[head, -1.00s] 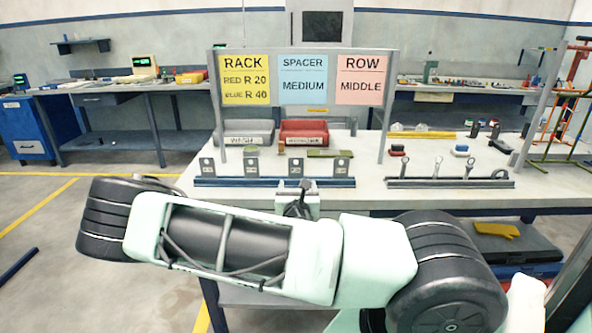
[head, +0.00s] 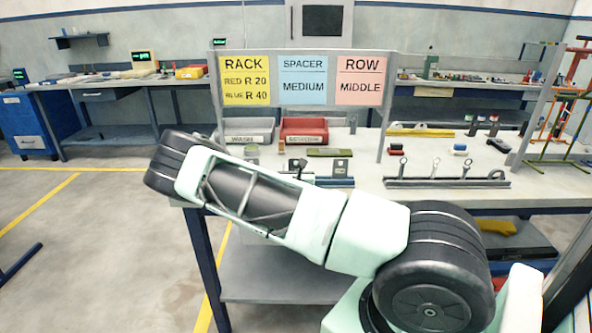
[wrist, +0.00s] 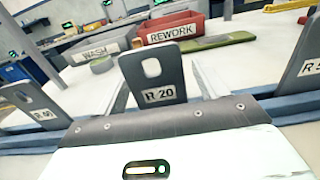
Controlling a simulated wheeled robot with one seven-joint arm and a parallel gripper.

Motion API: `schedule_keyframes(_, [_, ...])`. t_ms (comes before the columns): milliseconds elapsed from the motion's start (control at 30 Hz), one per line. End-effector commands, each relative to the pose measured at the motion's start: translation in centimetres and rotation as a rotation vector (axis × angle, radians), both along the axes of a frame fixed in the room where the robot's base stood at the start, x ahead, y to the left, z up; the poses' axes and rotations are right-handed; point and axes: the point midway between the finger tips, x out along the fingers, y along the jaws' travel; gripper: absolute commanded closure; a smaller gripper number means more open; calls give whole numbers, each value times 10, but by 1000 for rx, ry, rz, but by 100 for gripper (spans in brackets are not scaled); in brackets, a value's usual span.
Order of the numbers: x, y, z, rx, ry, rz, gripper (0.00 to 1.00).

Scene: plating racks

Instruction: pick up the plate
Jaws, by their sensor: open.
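The plate labelled R 20 (wrist: 156,76) is dark grey, with a slot hole near its top, and stands upright in the blue rack (wrist: 285,108) in the wrist view. My gripper (wrist: 162,90) is open, with one thin finger on each side of this plate. I cannot tell whether the fingers touch it. A plate labelled R 40 (wrist: 34,105) stands to the left, and another with a partly cut-off label (wrist: 304,65) to the right. In the head view my arm hides part of the rack (head: 335,182); two plates show, one at the right (head: 341,166).
Behind the rack stand a grey WASH bin (wrist: 96,48) and a red REWORK bin (wrist: 172,30), with a green bar (wrist: 215,42) nearby. A sign board (head: 303,80) rises above the bench. A second rail (head: 447,183) with upright ring-ended pieces lies to the right.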

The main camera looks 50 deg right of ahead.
Motion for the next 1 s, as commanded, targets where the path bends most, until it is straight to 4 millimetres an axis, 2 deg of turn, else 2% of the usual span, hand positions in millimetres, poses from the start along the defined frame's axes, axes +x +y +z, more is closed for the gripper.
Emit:
schedule_keyframes(133, [0, 0, 0, 0, 0, 0, 29])
schedule_keyframes(167, [0, 0, 0, 0, 0, 0, 35])
schedule_keyframes(333, [0, 0, 0, 0, 0, 0, 82])
schedule_keyframes(667, [0, 0, 4, -2, -2, 1, 82])
schedule_keyframes(767, [0, 1, 16, -3, -3, 1, 82])
schedule_keyframes(1000, [0, 1, 64, -2, -3, 1, 82])
